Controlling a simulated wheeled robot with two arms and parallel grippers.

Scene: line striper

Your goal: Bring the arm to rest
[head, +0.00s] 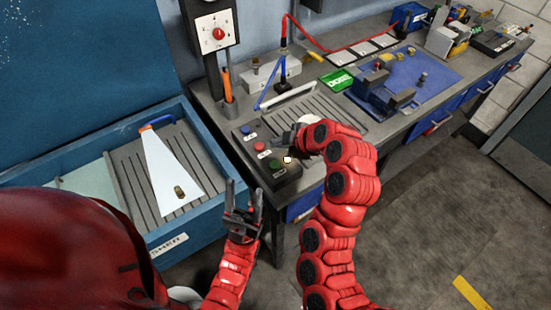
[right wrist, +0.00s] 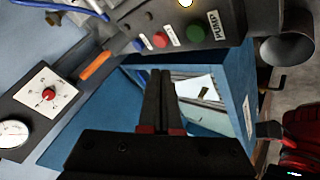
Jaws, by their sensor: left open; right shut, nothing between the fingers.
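My right arm reaches up from the bottom of the head view and bends left over the workbench. Its gripper (head: 280,139) is above the bench's left end, close to the button box (head: 287,180), and partly hidden by the arm. In the right wrist view the right gripper (right wrist: 160,75) has its dark fingers together with nothing between them. My left gripper (head: 243,200) is open and empty, fingers pointing up, in front of the button box and right of the blue washer tank. The button box carries a green button (head: 274,164), labelled PUMP in the right wrist view (right wrist: 195,34).
The blue washer tank (head: 75,158) holds a white funnel-shaped piece (head: 168,175) on a slatted rack. A dial panel (head: 216,35) hangs on the wall. The workbench (head: 412,128) bears a blue mat (head: 432,72) and tools. The floor (head: 430,220) at right is open.

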